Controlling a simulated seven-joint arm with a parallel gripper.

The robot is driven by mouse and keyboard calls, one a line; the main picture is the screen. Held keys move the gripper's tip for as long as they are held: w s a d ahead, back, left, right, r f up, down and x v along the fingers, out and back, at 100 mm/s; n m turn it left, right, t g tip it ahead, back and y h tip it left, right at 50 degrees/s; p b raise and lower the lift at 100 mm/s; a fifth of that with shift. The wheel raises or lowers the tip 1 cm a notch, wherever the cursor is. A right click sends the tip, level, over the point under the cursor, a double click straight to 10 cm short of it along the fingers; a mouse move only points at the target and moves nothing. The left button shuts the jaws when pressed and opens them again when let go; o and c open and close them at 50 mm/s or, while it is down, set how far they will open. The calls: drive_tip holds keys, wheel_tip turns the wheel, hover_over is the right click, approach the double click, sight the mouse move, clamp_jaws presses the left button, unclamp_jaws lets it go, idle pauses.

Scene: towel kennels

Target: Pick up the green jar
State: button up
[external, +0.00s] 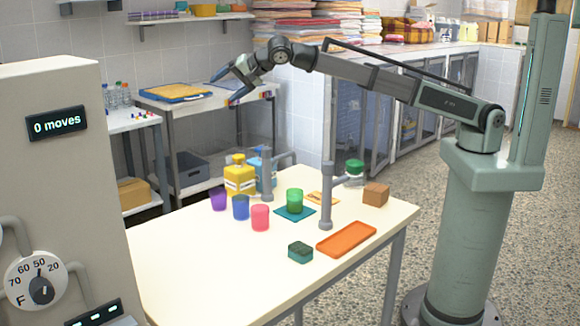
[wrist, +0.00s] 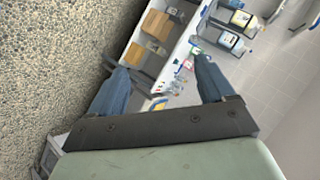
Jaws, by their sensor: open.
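A translucent green jar or cup (external: 294,200) stands upright on a small teal mat (external: 283,212) near the middle of the cream table in the external view. A second green item, a container with a green top (external: 354,168), stands further back, beside a grey post. I cannot tell for certain which one is the jar. My gripper (external: 222,91) is raised high, beyond the back of the table and apart from both. In the wrist view my gripper (wrist: 160,66) shows its two blue fingers spread, with nothing held between them. Neither green item can be made out in the wrist view.
Purple (external: 218,199), blue (external: 240,207) and pink (external: 260,217) cups stand left of the green cup. Two grey posts (external: 327,200) rise from the table. A yellow bottle (external: 239,178), brown block (external: 376,194), orange tray (external: 347,239) and green sponge-like block (external: 300,252) surround it. The table's front left is clear.

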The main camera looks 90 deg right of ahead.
drive_tip(key=s+a+f+m+g+y, duration=0.25)
drive_tip(key=s+a+f+g, duration=0.35)
drive_tip(key=s+a+f, duration=0.6)
drive_tip(key=g, duration=0.5)
hover_over(295, 199)
drive_tip(key=d, duration=0.2)
wheel_tip(295, 199, down, 3)
drive_tip(key=shift+m+y, duration=0.35)
drive_tip(key=f, duration=0.7)
drive_tip(key=shift+s+d+f, duration=0.15)
drive_tip(key=shift+s+d, duration=0.05)
drive_tip(key=shift+d, duration=0.05)
drive_tip(key=shift+w+f, duration=0.2)
drive_tip(key=shift+f, duration=2.95)
drive_tip(key=shift+c, duration=0.5)
drive_tip(key=c, duration=1.1)
drive_tip(key=shift+r, duration=0.1)
